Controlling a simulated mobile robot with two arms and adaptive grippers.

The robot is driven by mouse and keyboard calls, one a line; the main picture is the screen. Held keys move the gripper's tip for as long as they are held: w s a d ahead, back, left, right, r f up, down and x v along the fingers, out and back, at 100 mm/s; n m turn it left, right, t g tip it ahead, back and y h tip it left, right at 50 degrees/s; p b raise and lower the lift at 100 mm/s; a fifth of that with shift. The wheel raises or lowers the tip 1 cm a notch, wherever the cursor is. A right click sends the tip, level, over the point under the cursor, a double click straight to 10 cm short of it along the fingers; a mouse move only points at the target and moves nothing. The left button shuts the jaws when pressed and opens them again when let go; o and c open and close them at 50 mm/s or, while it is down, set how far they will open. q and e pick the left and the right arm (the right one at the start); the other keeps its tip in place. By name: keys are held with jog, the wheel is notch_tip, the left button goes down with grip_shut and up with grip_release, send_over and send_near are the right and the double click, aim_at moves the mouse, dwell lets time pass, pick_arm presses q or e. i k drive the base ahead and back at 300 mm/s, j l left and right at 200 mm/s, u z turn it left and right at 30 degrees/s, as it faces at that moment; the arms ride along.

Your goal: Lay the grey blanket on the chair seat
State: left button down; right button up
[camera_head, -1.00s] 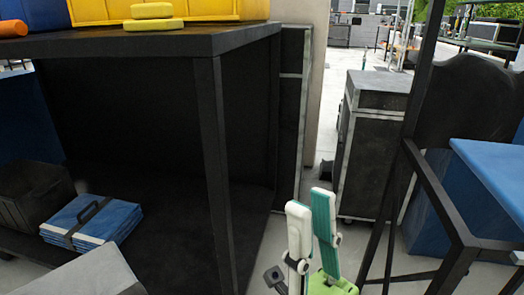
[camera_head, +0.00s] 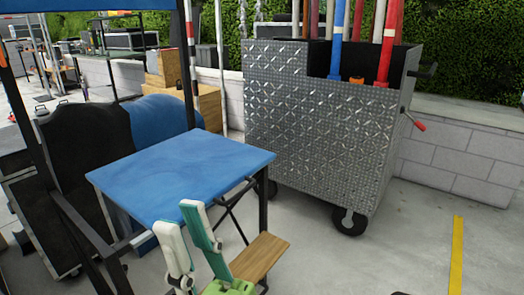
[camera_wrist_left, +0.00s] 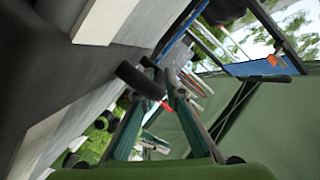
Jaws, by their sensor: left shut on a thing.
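The chair has a flat blue seat (camera_head: 180,172) on a black folding frame, with a wooden footrest (camera_head: 260,256) below. It stands left of centre in the head view, and its seat is bare. My right gripper (camera_head: 180,215) is open and empty, in front of the seat's near edge as seen. My left gripper (camera_wrist_left: 160,85) shows only in the left wrist view, its fingers on a dark handle or strap. The blanket is not in the head view now.
A metal tread-plate cart (camera_head: 320,125) with coloured poles stands behind and right of the chair. The floor at the right is open, with a yellow stripe (camera_head: 457,255).

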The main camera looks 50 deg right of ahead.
aim_at(175, 166)
jog(key=k+z, duration=0.1)
jog(key=z, duration=0.35)
jog(key=k+z, duration=0.1)
jog(key=z, duration=0.4)
